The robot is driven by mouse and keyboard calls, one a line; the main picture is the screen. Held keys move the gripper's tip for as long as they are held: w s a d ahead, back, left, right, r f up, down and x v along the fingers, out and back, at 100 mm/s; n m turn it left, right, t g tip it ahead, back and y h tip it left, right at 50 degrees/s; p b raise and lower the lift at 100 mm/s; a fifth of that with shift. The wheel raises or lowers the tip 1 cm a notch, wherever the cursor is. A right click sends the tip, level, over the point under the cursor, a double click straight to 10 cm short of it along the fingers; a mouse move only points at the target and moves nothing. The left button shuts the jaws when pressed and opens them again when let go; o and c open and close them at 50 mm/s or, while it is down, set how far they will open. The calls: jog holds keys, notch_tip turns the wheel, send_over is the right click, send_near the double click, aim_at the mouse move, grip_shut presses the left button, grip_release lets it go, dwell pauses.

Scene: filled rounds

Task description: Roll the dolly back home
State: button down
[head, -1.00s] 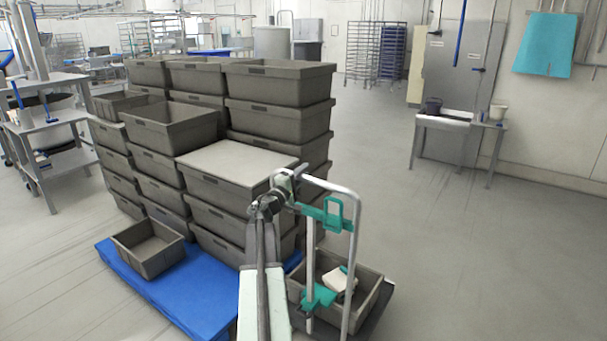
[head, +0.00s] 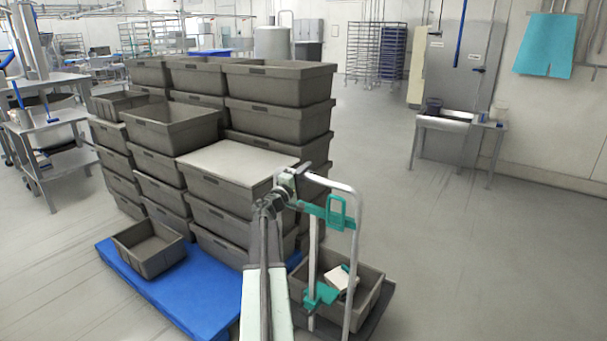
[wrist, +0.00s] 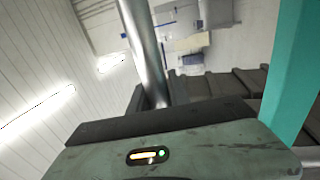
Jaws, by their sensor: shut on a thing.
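The dolly (head: 375,325) stands on the floor right of the blue pallet, its tall metal handle (head: 354,230) upright with teal brackets. A grey crate (head: 368,296) sits on it with a white item and a teal item inside. My gripper (head: 292,176) is at the top of the handle, shut on its bar. In the wrist view the metal tube of the handle (wrist: 146,50) runs up from behind my gripper, with a teal part at the right. The fingertips are mostly hidden in both views.
Stacked grey crates (head: 280,85) stand on a blue pallet (head: 185,295) close to the left, with one empty crate (head: 148,248) at its front. Open floor (head: 450,250) lies to the right. A small metal table (head: 462,124) stands against the right wall.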

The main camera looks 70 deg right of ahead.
jog(key=f+x, duration=0.3)
jog(key=x, duration=1.1)
jog(key=shift+s+d+r, duration=0.15)
jog(key=shift+s+d, duration=0.1)
jog(key=shift+d, duration=0.3)
jog(key=c, duration=1.2)
grip_release()
jog(key=shift+d, duration=0.1)
jog(key=b+v, duration=0.1)
jog(key=v, duration=0.7)
